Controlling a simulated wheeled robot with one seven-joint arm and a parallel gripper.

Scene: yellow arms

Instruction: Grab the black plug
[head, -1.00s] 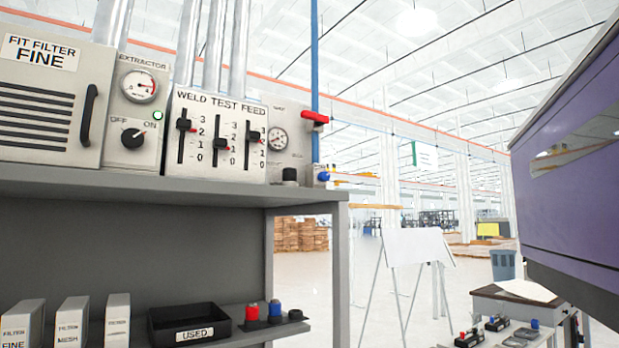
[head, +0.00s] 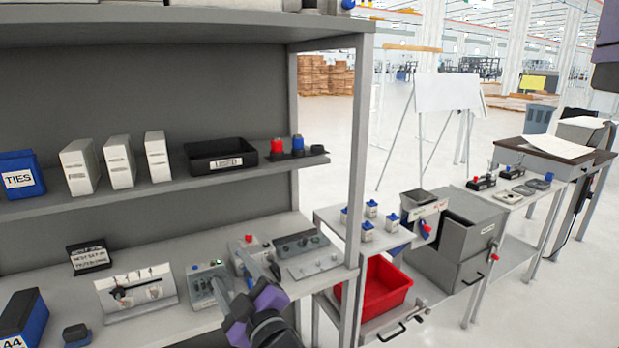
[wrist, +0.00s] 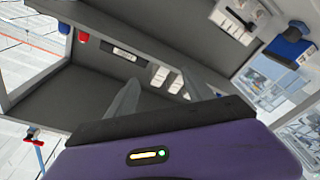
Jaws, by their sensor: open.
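A short black plug (head: 316,149) sits at the right end of the middle shelf in the head view, beside a blue plug (head: 298,144) and a red plug (head: 277,148). In the wrist view the red plug (wrist: 84,37) and blue plug (wrist: 64,28) show at upper left; I cannot make out the black one there. My gripper (head: 230,272) is low in the head view, over the bench, below and left of the plugs and apart from them. Its two grey fingers are open, with nothing seen between them.
A black USED tray (head: 220,156) stands left of the plugs, then several white filter boxes (head: 122,162). The shelf's grey post (head: 362,150) is close on the right. Control boxes (head: 206,284) crowd the bench below. A red bin (head: 382,285) sits to the right.

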